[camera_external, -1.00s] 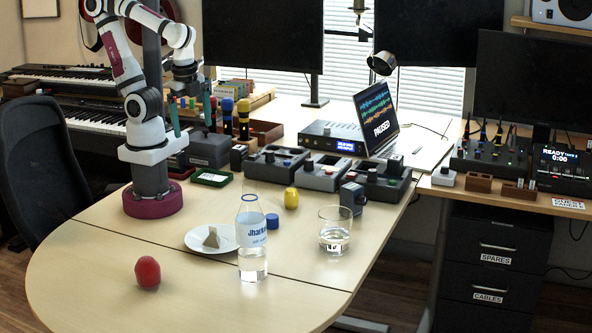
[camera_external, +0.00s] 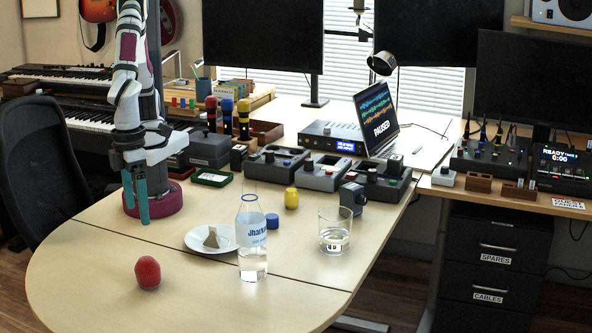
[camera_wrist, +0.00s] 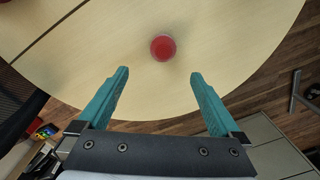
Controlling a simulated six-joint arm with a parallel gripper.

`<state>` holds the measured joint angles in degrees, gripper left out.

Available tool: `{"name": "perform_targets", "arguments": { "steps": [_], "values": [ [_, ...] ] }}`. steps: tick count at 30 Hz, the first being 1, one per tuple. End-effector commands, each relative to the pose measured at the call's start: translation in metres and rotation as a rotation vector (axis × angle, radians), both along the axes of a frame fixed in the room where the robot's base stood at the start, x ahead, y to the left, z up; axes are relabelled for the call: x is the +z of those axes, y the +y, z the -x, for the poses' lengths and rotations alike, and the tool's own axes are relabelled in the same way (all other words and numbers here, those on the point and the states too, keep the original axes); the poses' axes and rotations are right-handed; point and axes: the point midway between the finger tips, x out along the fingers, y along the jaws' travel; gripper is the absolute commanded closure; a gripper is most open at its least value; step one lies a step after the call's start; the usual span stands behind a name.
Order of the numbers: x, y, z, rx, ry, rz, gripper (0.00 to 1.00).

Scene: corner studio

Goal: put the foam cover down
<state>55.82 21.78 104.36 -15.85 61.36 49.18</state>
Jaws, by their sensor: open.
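A rounded red foam cover (camera_external: 148,272) stands on the bare front left part of the wooden table. It also shows in the wrist view (camera_wrist: 163,47), seen from above, ahead of the fingertips. My gripper (camera_external: 136,212) points down near the table's left edge, behind the red cover and apart from it. Its teal fingers are spread, and the wrist view shows nothing between them (camera_wrist: 158,75). A small yellow rounded piece (camera_external: 291,198) and a blue one (camera_external: 272,221) sit farther right on the table; I cannot tell whether they are foam covers.
A clear bottle (camera_external: 252,245), a white plate (camera_external: 196,240) with a small grey-brown wedge, and a glass of water (camera_external: 334,232) stand mid-table. Mixer boxes (camera_external: 318,176) line the back. The table front around the red cover is clear. A black chair (camera_external: 45,160) stands at left.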

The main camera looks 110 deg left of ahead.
Motion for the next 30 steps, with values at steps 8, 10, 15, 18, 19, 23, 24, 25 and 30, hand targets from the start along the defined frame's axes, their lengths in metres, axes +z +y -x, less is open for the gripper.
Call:
{"name": "perform_targets", "arguments": {
  "steps": [8,10,15,18,19,23,24,25,30],
  "values": [
    [-0.076,0.001,-0.002,0.004,0.003,-0.005,0.0],
    [-0.088,0.0,-0.002,0.004,0.002,-0.004,0.0],
    [-0.112,-0.001,-0.006,0.006,0.003,-0.005,0.0],
    [-0.133,-0.004,-0.009,0.005,0.003,-0.005,0.0],
    [-0.138,-0.004,-0.009,0.004,0.002,-0.006,0.0],
    [-0.148,-0.004,-0.01,0.005,0.0,-0.003,0.0],
    [-0.148,-0.004,-0.01,0.005,0.0,-0.002,0.0],
    [-0.148,-0.004,-0.01,0.005,-0.001,-0.002,0.0],
    [-0.147,-0.004,-0.01,0.005,0.0,-0.002,0.13]
  ]
}}
